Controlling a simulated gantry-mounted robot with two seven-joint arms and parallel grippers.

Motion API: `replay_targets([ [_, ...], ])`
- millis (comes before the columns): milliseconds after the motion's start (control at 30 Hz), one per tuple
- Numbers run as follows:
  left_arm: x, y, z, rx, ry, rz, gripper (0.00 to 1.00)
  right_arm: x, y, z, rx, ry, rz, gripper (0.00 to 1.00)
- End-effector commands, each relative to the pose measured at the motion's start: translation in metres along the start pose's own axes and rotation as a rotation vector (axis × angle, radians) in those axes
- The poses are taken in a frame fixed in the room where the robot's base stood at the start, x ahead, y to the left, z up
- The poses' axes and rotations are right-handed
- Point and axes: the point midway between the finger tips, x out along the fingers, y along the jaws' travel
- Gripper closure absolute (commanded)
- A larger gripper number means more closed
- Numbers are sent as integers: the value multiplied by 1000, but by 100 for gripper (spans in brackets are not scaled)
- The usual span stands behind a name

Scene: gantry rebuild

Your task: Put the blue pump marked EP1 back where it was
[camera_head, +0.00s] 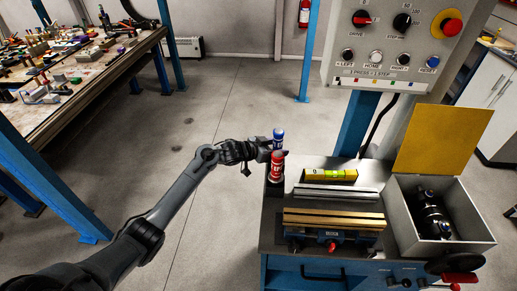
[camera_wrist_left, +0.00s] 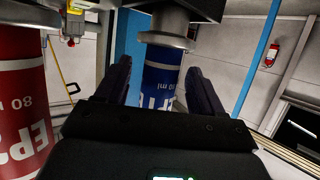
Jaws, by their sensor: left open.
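The blue pump (camera_head: 278,136) shows behind the red pump at the back left corner of the machine bench. What the blue pump's base rests on is hidden in the head view. My right gripper is not in view.
The red pump (camera_head: 277,166) stands very close in front of the blue one. To the right are a yellow level (camera_head: 330,175), a vise (camera_head: 333,219) and an open grey box (camera_head: 467,216) with a dark part inside. A control panel (camera_head: 400,45) overhangs behind. The floor on the left is clear.

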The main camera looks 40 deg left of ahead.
Motion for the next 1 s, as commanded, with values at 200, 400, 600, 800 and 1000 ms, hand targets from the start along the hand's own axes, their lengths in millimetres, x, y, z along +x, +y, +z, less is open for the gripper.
replay_targets([
  [200,-44,0,-1,3,-1,-1,32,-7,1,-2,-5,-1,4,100],
  [400,-76,0,0,1,0,0,32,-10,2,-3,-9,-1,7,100],
  [600,-93,0,0,0,-1,1,32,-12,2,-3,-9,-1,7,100],
  [800,-98,0,-1,0,1,1,32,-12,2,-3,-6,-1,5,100],
  [1000,-97,0,-1,0,1,1,32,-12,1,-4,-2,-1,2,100],
])
